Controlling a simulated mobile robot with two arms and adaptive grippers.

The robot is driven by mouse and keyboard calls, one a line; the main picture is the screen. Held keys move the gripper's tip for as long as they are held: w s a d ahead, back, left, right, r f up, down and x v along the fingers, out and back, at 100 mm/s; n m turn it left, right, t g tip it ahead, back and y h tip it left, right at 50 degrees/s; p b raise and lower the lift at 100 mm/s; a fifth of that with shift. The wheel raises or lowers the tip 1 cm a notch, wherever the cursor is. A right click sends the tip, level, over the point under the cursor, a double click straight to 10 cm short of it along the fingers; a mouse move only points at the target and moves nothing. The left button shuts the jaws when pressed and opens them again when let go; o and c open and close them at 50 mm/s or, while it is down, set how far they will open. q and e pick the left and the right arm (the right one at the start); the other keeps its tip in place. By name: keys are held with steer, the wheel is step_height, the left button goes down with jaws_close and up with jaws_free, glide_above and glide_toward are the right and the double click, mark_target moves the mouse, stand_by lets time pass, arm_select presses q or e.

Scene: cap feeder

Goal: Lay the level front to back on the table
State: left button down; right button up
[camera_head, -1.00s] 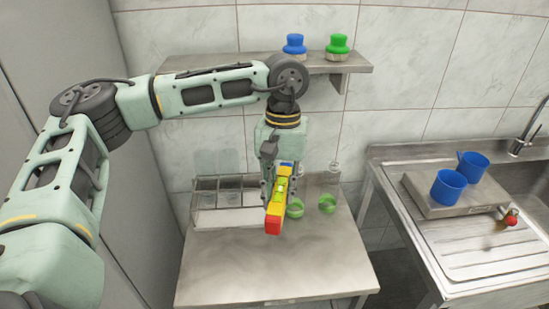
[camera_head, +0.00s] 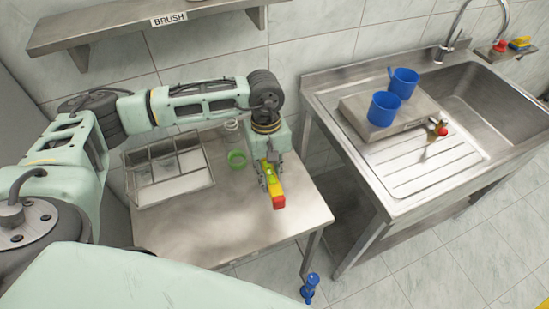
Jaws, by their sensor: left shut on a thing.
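The level (camera_head: 273,180) is a yellow bar with a red near end and a green patch. My left gripper (camera_head: 264,178) is shut on it from above, over the right part of the steel table (camera_head: 215,221). The level points roughly front to back, red end nearest me. Whether its underside touches the table I cannot tell. The gripper fingers hide part of its left side. My right gripper is not in view.
A divided metal tray (camera_head: 168,190) stands at the table's back left. The table's front is clear. A sink unit (camera_head: 410,172) with blue mugs (camera_head: 384,108) stands right. A blue object (camera_head: 310,287) is on the floor.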

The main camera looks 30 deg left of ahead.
arm_select(q)
steer(key=shift+s+a+f+n, duration=0.1)
steer(key=shift+a+f+n, duration=0.2)
steer(key=shift+f, duration=0.15)
steer(key=shift+a+f+n, duration=0.2)
steer(key=shift+f+n, duration=0.1)
steer(key=shift+f, duration=1.1)
steer(key=b, duration=0.7)
glide_above(268, 205)
step_height(268, 205, down, 8)
steer(key=shift+a+f, duration=0.1)
steer(key=shift+a, duration=0.05)
steer(key=shift+f+b, duration=0.4)
steer(key=shift+f, duration=0.15)
steer(key=shift+f+b, duration=0.4)
steer(key=shift+b, duration=0.25)
steer(key=c, duration=1.4)
jaws_free()
